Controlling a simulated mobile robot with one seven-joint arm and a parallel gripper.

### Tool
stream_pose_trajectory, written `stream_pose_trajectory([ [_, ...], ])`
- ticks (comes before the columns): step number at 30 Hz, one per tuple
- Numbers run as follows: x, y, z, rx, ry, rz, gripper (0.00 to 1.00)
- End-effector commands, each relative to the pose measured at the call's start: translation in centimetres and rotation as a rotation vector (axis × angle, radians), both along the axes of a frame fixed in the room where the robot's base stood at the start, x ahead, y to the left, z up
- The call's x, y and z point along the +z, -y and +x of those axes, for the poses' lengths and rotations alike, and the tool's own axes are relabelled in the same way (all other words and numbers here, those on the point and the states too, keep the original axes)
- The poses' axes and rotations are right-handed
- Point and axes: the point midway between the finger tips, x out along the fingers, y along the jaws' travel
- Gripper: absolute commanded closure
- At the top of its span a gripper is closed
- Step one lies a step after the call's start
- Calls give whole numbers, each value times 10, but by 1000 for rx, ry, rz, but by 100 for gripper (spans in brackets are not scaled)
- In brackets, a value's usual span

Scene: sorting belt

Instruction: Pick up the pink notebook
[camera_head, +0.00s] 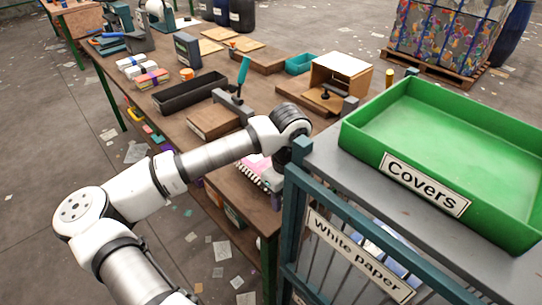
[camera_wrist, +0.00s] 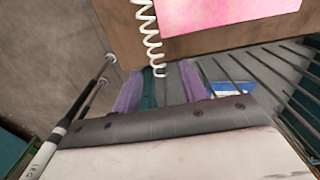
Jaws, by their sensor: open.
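The pink notebook (camera_head: 257,166) lies near the right end of the brown table in the head view, partly hidden behind my arm. Its pink cover (camera_wrist: 225,12) shows at the top of the wrist view, cut off by the frame edge, with a white spiral binding along its left side. My gripper (camera_wrist: 162,69) is open and empty in the wrist view, its two fingers apart and short of the pink cover in the picture. In the head view, the fingers are hidden behind my wrist and the teal frame.
The green Covers tray (camera_head: 361,142) stands at the right on a grey top. The barred White paper bin (camera_head: 313,255) is below it, close to my wrist. A black tray (camera_head: 190,92), a tool with a teal handle (camera_head: 243,75) and a wooden box (camera_head: 340,72) are on the table (camera_head: 262,205).

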Motion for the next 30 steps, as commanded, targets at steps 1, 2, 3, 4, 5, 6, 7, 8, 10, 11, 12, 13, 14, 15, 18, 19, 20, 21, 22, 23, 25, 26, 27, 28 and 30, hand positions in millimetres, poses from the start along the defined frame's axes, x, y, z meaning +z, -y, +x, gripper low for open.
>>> stream_pose_trajectory([
  [1, -3, 0, 0, 0, 0, 0, 57],
  [2, -5, 0, 0, -1, 0, 0, 57],
  [3, -6, 0, 0, -1, 0, 0, 57],
  [4, -7, 0, 0, -1, 0, 0, 57],
  [5, -7, 0, 0, -1, 0, 0, 57],
  [6, -7, 0, 0, -1, 1, 1, 57],
  [7, -7, 0, 0, -1, 1, 1, 57],
  [8, -7, 0, 0, -1, 1, 1, 57],
  [10, -7, 0, 0, -1, 1, 1, 61],
  [11, -7, 0, 0, -1, 1, 1, 65],
  [12, -7, 0, 0, -1, 1, 1, 71],
  [13, -7, 0, 0, -1, 1, 1, 74],
  [14, -7, 0, 0, -1, 1, 1, 78],
  [15, -7, 0, 0, -1, 1, 1, 84],
  [18, -7, 0, 0, -1, 1, 1, 97],
  [19, -7, 0, 0, -1, 1, 1, 100],
  [20, -7, 0, 0, -1, 1, 1, 100],
  [21, -7, 0, 0, 0, 1, 1, 100],
  [22, -7, 0, 0, 0, 1, 1, 100],
  [23, -6, 0, 0, 0, 2, 1, 100],
  [25, -6, 0, 0, 0, 2, 1, 100],
  [26, -6, 0, 0, 0, 2, 1, 100],
  [27, -6, 0, 0, 0, 2, 1, 100],
  [28, -6, 0, 0, 0, 2, 1, 100],
  [30, -6, 0, 0, 0, 2, 1, 100],
])
